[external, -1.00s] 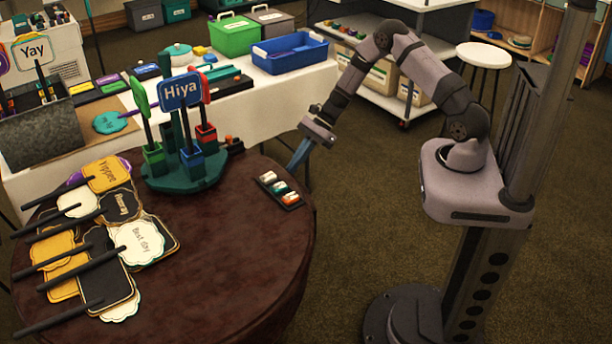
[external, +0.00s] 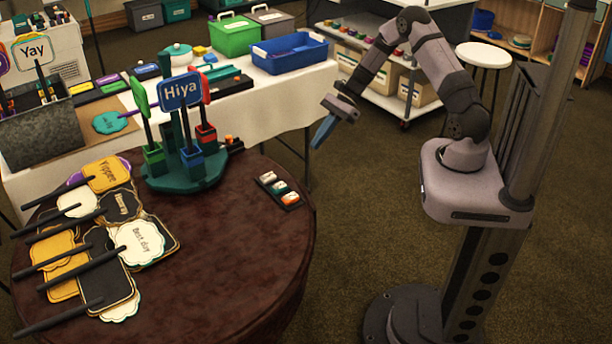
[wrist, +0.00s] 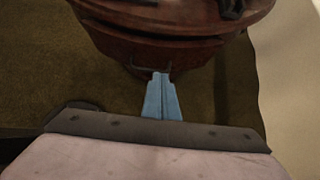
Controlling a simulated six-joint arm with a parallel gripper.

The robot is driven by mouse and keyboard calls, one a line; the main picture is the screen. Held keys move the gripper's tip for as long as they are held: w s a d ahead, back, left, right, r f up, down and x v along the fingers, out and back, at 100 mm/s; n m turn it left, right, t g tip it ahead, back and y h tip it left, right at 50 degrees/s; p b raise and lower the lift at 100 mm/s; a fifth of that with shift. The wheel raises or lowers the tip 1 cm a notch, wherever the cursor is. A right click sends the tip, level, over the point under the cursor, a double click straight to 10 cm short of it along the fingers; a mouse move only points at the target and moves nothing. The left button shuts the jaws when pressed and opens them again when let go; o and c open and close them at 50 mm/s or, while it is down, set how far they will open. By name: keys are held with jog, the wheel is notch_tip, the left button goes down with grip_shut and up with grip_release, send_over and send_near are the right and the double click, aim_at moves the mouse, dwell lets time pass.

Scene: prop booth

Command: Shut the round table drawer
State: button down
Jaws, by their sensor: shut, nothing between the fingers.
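The round table (external: 235,235) is dark reddish brown and fills the lower left of the external view. Its edge also shows at the top of the wrist view (wrist: 165,22). Below that edge, in the wrist view, is what looks like the drawer front (wrist: 185,52), with a thin handle (wrist: 137,70) low on it. How far the drawer stands out is hard to tell; the external view hides it. My gripper (external: 318,143) is shut and empty, off the table's far right side, fingers pointing down. In the wrist view its blue fingertips (wrist: 161,75) overlap the handle area; contact is unclear.
On the round table are a green sign holder (external: 185,178), several paddle signs (external: 140,243) and a small tray of colored blocks (external: 290,204). A white-covered table (external: 265,100) with bins stands behind. Open carpet (external: 370,220) lies between the round table and my base.

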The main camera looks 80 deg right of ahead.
jog(key=shift+v, duration=1.2)
jog(key=c, duration=2.1)
grip_release()
jog(key=shift+f, duration=0.1)
jog(key=shift+o, duration=1.3)
jog(key=a+f+n+g+b, duration=0.1)
jog(key=a+f+b, duration=0.4)
jog(key=f, duration=0.7)
jog(key=shift+w+a+f+n+g+h, duration=0.2)
jog(key=shift+w+a+n+g+h, duration=0.1)
jog(key=shift+w+a+n+h, duration=0.15)
jog(key=s+a+f+n+g+h+b, duration=0.2)
jog(key=s+a+f+n+h+b, duration=0.25)
jog(key=f, duration=0.55)
jog(key=s+a+f+n+g+h+b, duration=0.1)
jog(key=s+f+n+g+h+b, duration=0.2)
jog(key=f+n+h, duration=0.5)
jog(key=w+a+r+n+t+h+b, duration=0.2)
jog(key=a+r+n+t+h+b, duration=0.1)
jog(key=r+n+t, duration=0.45)
jog(key=w+a+r+n+t+h+b, duration=0.2)
jog(key=a+r+n+t+h, duration=0.1)
jog(key=r+n+t, duration=0.45)
jog(key=shift+g, duration=0.9)
jog(key=shift+r+b+x, duration=0.15)
jog(key=shift+x, duration=2.85)
jog(key=shift+r+b+x, duration=0.1)
jog(key=shift+b+x, duration=0.05)
jog(key=shift+x, duration=2.85)
